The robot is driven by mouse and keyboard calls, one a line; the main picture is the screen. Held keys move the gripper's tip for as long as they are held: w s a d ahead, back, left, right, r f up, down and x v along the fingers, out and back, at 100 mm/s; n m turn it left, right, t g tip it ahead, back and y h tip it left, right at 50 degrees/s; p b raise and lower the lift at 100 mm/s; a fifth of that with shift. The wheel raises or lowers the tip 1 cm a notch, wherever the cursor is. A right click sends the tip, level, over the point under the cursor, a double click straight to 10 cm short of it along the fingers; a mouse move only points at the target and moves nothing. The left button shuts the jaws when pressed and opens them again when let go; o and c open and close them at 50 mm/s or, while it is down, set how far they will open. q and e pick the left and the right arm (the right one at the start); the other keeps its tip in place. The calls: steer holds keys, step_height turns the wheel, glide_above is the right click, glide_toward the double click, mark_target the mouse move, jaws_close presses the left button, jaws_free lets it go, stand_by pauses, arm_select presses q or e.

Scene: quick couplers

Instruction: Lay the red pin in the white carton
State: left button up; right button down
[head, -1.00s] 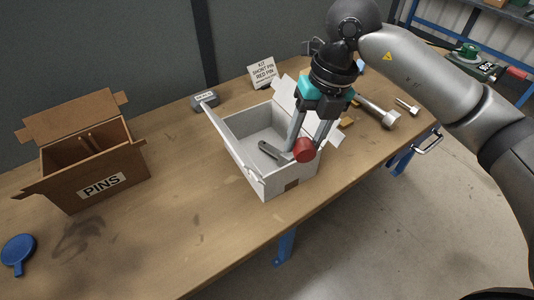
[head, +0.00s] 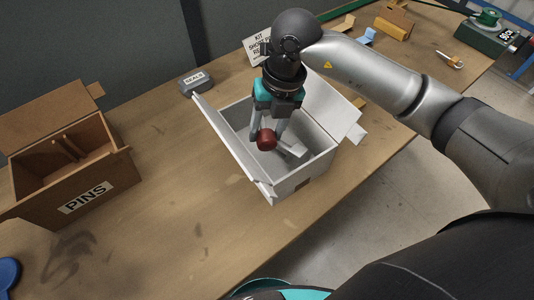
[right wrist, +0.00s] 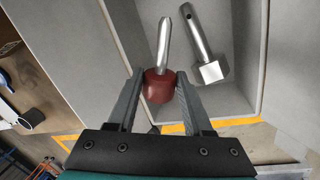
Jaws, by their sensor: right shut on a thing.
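The red pin has a red head (head: 266,138) and a bare metal shank (right wrist: 163,42). My right gripper (head: 267,134) points down into the open white carton (head: 316,172) and is shut on the red head, which also shows in the right wrist view (right wrist: 158,86). The shank points away from the fingers, inside the carton walls. Whether the red pin touches the floor I cannot tell. My left gripper is out of view.
A brown carton marked PINS (head: 86,197) stands at the left. Bare table lies between the two cartons.

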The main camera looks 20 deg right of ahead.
glide_above(264, 165)
steer(key=f, duration=0.5)
steer(key=shift+s+d, duration=0.1)
steer(key=shift+d, duration=0.2)
steer(key=shift+f, duration=0.5)
step_height(264, 165, down, 4)
steer(key=shift+r+b, duration=0.1)
steer(key=shift+b, duration=0.4)
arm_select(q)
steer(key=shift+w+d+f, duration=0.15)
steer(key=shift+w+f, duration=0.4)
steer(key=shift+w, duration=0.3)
arm_select(e)
steer(key=c, duration=0.6)
jaws_free()
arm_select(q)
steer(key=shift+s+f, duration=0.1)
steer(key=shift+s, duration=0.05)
